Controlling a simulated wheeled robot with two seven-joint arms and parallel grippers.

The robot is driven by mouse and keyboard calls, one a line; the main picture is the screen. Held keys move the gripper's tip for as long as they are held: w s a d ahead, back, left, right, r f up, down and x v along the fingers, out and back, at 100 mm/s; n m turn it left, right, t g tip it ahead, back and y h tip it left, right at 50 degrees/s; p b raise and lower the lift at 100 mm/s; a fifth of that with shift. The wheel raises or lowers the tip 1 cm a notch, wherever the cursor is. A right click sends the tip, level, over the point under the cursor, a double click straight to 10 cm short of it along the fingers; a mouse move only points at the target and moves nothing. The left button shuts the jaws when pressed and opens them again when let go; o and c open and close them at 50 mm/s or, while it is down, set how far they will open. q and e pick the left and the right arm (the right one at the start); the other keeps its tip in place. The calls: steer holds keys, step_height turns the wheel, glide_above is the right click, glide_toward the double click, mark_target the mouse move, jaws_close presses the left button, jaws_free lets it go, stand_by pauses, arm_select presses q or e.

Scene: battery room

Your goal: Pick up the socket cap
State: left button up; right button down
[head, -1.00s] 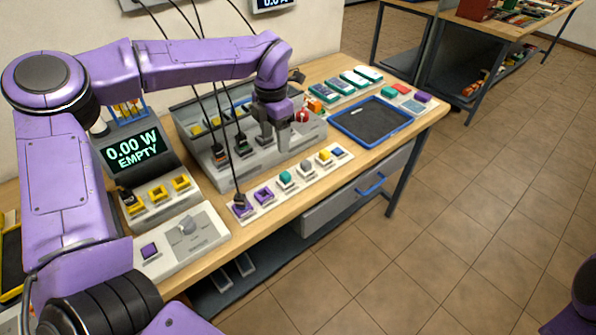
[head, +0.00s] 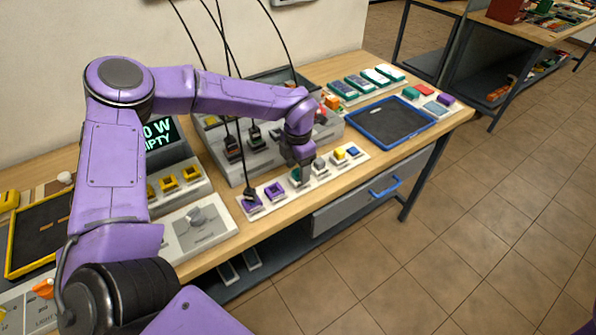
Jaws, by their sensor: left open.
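A white strip (head: 262,212) at the bench's front edge carries a row of small coloured pieces. A teal cap (head: 295,176) sits in the middle of the row, partly hidden by my left gripper (head: 303,179). A grey rounded cap (head: 319,166) is just right of it. I cannot tell for sure which one is the socket cap. My left gripper points down over the strip at the teal cap, open. Whether its fingers are around or beside the cap is hidden. My right gripper is out of view.
Left on the strip are two purple sockets, one empty (head: 275,190), one with a black cabled plug (head: 249,195). Yellow (head: 339,154) and blue (head: 354,152) pieces are at its right. A grey cabled panel stands behind. A blue-rimmed tray (head: 418,136) is at the right.

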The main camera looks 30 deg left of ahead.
arm_select(q)
steer(key=shift+f, duration=0.15)
steer(key=c, duration=1.1)
